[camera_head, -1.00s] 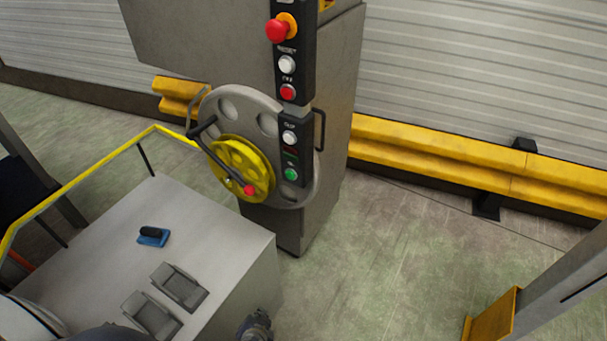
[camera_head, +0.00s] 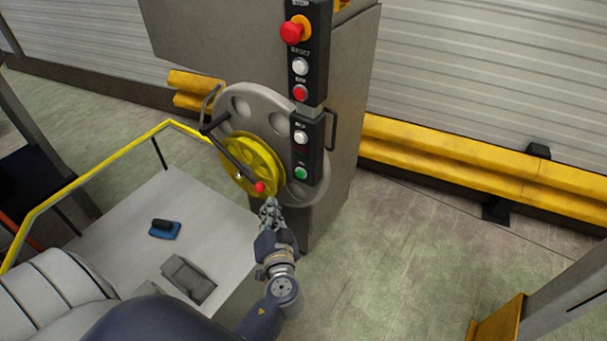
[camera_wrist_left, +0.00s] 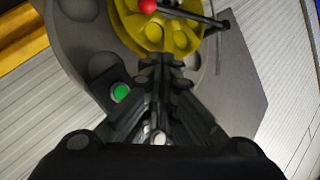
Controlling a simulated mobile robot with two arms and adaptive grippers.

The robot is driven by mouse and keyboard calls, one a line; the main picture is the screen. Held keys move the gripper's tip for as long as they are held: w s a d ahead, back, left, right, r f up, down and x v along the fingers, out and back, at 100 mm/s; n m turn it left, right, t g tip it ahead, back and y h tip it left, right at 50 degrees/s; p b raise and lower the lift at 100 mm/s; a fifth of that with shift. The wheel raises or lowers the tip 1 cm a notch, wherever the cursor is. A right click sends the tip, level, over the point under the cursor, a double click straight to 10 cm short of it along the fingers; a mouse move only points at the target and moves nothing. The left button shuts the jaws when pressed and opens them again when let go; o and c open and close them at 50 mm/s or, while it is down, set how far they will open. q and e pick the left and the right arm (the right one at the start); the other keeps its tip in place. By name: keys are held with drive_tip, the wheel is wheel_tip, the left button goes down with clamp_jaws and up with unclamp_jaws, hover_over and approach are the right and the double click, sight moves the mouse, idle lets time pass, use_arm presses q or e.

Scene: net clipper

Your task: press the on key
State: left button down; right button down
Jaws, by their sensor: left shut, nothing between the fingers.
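The control panel (camera_head: 310,155) is a black vertical strip on the grey machine column. Its green key (camera_head: 302,173) is at the bottom, with a white button (camera_head: 301,138) above it; the lettering is too small to read. My left gripper (camera_head: 269,203) is shut and empty, below and to the left of the green key and apart from it in the head view. In the left wrist view the green key (camera_wrist_left: 121,92) lies left of the closed fingers (camera_wrist_left: 162,62). My right gripper is not in view.
A yellow wheel (camera_head: 246,166) with a red-knobbed crank is close beside my left gripper. An upper panel carries a red mushroom button (camera_head: 293,32). A grey table (camera_head: 125,222) stands at left. Open floor (camera_head: 400,250) lies to the right.

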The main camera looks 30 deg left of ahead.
sight(300, 174)
use_arm(q)
drive_tip(key=shift+w, duration=0.1)
drive_tip(key=w, duration=0.8)
drive_tip(key=shift+w+d+b, duration=0.35)
drive_tip(key=shift+b, duration=0.1)
drive_tip(key=shift+f, duration=0.1)
idle(1.2)
drive_tip(key=shift+w+b, duration=0.4)
